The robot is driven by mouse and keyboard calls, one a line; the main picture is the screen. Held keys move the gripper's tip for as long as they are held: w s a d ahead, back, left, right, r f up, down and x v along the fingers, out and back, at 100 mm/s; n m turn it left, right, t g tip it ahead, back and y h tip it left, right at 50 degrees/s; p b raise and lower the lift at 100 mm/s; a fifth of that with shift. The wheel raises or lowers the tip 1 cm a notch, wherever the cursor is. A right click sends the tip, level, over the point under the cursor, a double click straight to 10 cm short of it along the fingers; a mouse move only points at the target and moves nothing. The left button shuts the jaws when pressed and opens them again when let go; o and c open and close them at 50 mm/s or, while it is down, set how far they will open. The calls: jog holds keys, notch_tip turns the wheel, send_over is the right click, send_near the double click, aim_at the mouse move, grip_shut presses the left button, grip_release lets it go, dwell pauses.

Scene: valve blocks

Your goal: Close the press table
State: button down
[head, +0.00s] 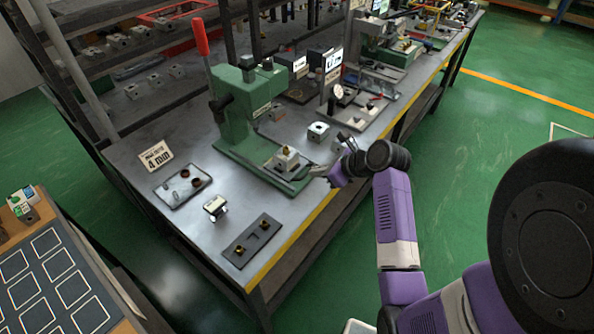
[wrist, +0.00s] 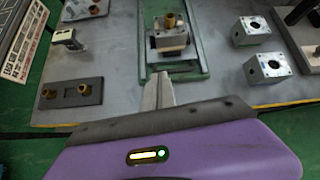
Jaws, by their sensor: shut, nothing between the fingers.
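The green press (head: 240,105) stands on the workbench with its red lever (head: 201,37) pointing up. Its press table (head: 291,174) lies at the front of the green base, out from under the press head. A light valve block (head: 287,161) with a brass fitting on top sits on this table; the block also shows in the wrist view (wrist: 170,42). My gripper (head: 328,174) is shut and empty at the front end of the press base. In the wrist view its fingertips (wrist: 161,76) point toward the block, just short of it. I cannot tell whether they touch the table.
More valve blocks (head: 318,131) stand right of the press. A dark fixture plate (head: 252,240) and another small block (head: 215,206) lie at the front left. A parts tray (head: 183,188) sits behind them. The bench's yellow front edge (head: 290,243) runs below my gripper.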

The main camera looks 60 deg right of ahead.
aim_at(295, 171)
jog(key=shift+m, duration=0.7)
jog(key=x, duration=0.3)
jog(key=d+x, duration=0.1)
jog(key=x, duration=0.2)
jog(key=d+x, duration=0.1)
jog(key=x, duration=0.2)
jog(key=shift+r, duration=0.4)
jog(key=w+d, duration=0.1)
jog(key=w, duration=0.3)
jog(key=w+d, duration=0.1)
jog(key=w, duration=0.4)
jog(key=w+d, duration=0.1)
jog(key=w, duration=0.3)
jog(key=shift+w, duration=0.3)
